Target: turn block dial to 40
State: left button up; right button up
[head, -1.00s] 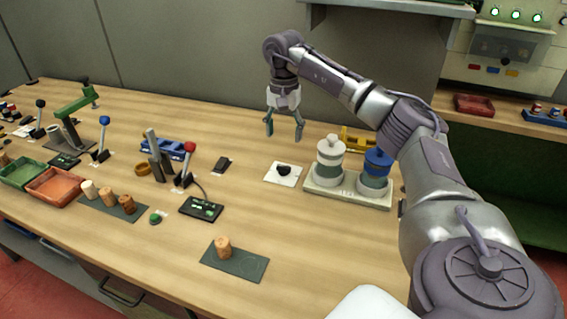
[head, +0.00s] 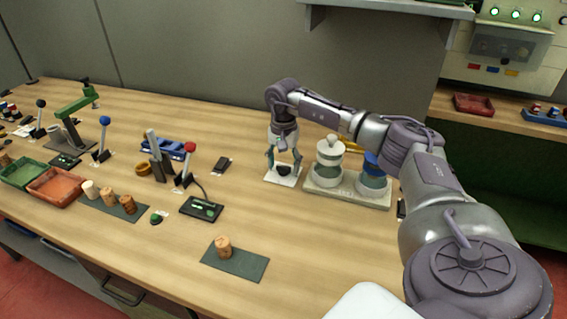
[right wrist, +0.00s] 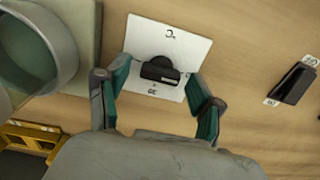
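The block dial is a black knob (head: 284,170) on a white plate (head: 273,178), lying on the wooden table left of the two-jar stand. In the right wrist view the black knob (right wrist: 160,70) has a pale mark on its bar, and the white plate (right wrist: 190,47) carries small printed marks that I cannot read surely. My right gripper (head: 284,168) points down over the dial. Its fingers (right wrist: 157,92) are apart, one on each side of the knob, with visible gaps to it. My left gripper is not in view.
The jar stand (head: 347,197) is close on the right of the dial. A small black switch (head: 222,164) lies to the left. A dark mat (head: 236,262) with a cork (head: 223,246) is nearer the front. The table between is clear.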

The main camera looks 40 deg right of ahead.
jog(key=c, duration=1)
jog(key=shift+o, duration=0.2)
